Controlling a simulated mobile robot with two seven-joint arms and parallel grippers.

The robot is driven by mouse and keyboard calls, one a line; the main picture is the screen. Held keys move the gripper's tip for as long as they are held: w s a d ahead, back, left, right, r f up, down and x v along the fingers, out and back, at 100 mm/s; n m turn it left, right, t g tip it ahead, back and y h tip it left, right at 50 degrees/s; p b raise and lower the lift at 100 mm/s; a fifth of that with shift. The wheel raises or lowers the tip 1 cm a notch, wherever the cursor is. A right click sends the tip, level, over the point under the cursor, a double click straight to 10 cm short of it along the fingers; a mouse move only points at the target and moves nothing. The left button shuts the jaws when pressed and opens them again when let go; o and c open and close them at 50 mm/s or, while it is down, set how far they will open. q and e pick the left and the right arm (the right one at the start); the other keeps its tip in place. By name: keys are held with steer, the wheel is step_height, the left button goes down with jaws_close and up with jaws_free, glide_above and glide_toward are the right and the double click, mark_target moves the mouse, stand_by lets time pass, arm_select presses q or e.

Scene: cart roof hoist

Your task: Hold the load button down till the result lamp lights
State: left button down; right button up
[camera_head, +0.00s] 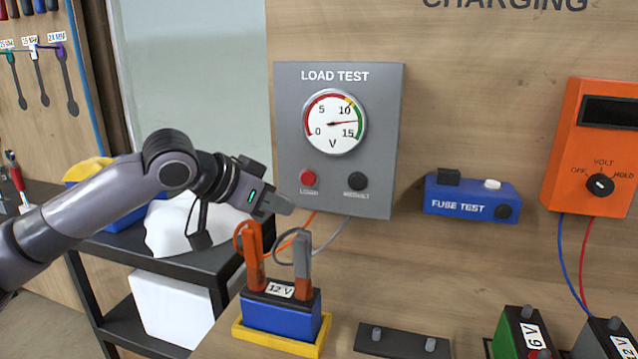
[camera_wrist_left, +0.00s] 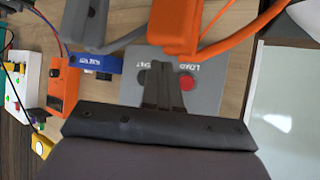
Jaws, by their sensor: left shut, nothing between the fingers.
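The grey load test panel (camera_head: 385,85) hangs on the wooden wall. Its red load button (camera_head: 308,177) is at the lower left, and it also shows in the wrist view (camera_wrist_left: 187,83). The result lamp (camera_head: 357,181) is dark. The needle of the gauge (camera_head: 335,123) points between 10 and 15. My left gripper (camera_head: 287,206) is shut and empty, its tips below and left of the button in the head view. In the wrist view the closed fingertips (camera_wrist_left: 161,68) appear beside the button, apart from it. My right gripper is not in view.
Orange (camera_head: 254,258) and grey (camera_head: 303,258) clamps stand on the 12 V battery (camera_head: 275,316), just below my gripper, with cables rising to the panel. A blue fuse tester (camera_head: 470,196) and orange volt meter (camera_head: 590,150) are to the right. A black shelf (camera_head: 190,255) is left.

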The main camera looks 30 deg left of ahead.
mark_target(308, 178)
arm_select(q)
steer(key=shift+a, duration=0.1)
stand_by(0.3)
steer(key=w+p, duration=0.1)
steer(key=w, duration=0.2)
steer(key=w+a+p, duration=0.1)
steer(key=w+p, duration=0.1)
steer(key=w+a+p, duration=0.1)
steer(key=w, duration=0.2)
steer(key=shift+w, duration=0.3)
steer(key=shift+p, duration=0.3)
stand_by(1.6)
steer(key=shift+w+r+p, duration=0.1)
steer(key=shift+w+p, duration=0.25)
steer(key=shift+p, duration=0.2)
steer(key=shift+a, duration=0.1)
